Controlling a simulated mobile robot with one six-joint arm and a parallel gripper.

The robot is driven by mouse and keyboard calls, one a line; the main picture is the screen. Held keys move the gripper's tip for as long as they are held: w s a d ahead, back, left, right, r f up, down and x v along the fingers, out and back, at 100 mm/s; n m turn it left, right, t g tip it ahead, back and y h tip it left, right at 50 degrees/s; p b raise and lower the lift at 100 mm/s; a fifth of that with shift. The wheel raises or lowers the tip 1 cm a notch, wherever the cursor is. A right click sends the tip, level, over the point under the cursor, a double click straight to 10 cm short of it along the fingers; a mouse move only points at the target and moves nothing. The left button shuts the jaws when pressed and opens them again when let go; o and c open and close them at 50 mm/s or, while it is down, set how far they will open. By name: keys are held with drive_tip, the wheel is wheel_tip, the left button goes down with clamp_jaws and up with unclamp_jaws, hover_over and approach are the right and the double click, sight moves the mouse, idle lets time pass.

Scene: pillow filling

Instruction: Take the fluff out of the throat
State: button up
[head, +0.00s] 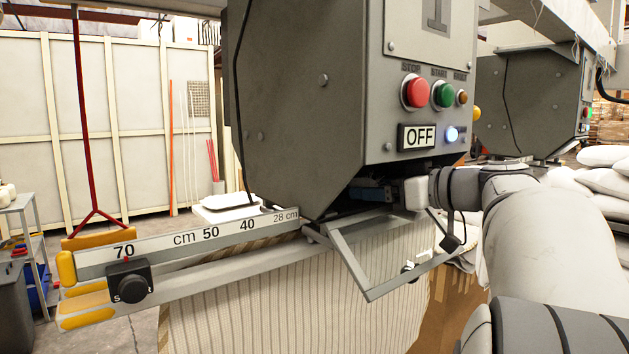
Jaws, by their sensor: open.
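The filling machine (290,110) is a grey metal housing that tapers downward. Its throat (345,200) is in dark shadow at the lower end, and I cannot make out any fluff in it. My gripper (368,193) is open at the end of my arm, which reaches in from the right. Its fingers are in the shadow under the housing, at the throat, and their tips are hard to see. I cannot tell whether they touch anything. The striped pillow cover (270,290) hangs below the throat.
The panel has a red button (416,92), a green button (444,95) and an OFF sign (417,137). A metal frame (365,270) juts out below my gripper. A ruled bar (190,242) extends left. White pillows (603,185) are piled at right.

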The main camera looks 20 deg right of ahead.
drive_tip(key=c, duration=1.1)
